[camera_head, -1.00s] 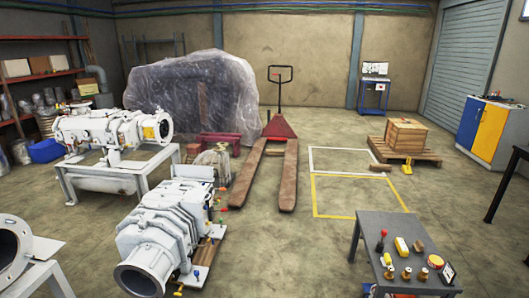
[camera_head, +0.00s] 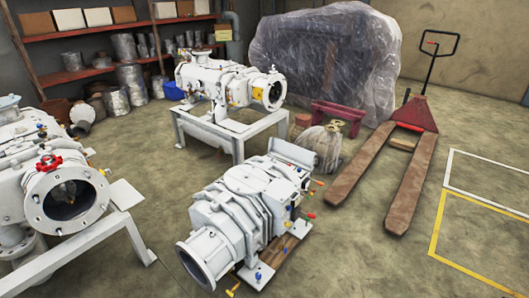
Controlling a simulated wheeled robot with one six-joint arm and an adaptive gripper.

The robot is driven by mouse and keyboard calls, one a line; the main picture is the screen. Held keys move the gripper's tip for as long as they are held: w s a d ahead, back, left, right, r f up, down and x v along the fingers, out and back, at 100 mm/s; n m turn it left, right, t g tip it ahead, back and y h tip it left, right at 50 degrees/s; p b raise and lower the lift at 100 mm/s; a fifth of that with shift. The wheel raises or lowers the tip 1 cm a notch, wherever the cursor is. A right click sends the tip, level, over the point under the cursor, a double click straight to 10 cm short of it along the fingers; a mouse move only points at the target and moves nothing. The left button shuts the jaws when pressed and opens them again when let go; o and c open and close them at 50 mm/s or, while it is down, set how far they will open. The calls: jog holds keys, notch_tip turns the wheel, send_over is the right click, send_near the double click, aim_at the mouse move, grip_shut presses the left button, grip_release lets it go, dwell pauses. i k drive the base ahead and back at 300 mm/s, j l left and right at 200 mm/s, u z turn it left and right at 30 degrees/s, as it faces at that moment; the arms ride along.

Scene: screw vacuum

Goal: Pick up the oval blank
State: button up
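I cannot make out an oval blank in the head view. A white pump (camera_head: 240,215) rests low on the floor at the centre, with small coloured parts along its right side. A second white pump (camera_head: 220,80) sits on a grey-white stand behind it. A third white pump (camera_head: 22,175) with a red handwheel (camera_head: 48,162) and a round open flange is at the left edge, partly cut off. My gripper is not in view.
Brown shelves (camera_head: 85,33) with boxes and metal cans line the back left. A plastic-wrapped bulk (camera_head: 320,60) stands behind. A pallet jack (camera_head: 405,180) and a tied sack (camera_head: 316,148) are on the floor. Floor outlined in yellow and white at right is clear.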

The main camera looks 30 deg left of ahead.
aim_at(250, 180)
jog(key=i+j+u, duration=0.1)
jog(key=i+u, duration=0.75)
jog(key=i+l+u, duration=0.15)
jog(key=i+u, duration=0.3)
jog(key=i+l+u, duration=0.25)
jog(key=u, duration=0.15)
jog(key=i+l+u, duration=0.15)
jog(key=l, duration=0.15)
jog(key=i+l+u, duration=0.35)
jog(key=l, duration=0.3)
jog(key=l+u, duration=0.15)
jog(key=l, duration=0.15)
jog(key=i+l+u, duration=0.15)
jog(key=l, duration=0.25)
jog(key=l+u, duration=0.15)
jog(key=l, duration=0.75)
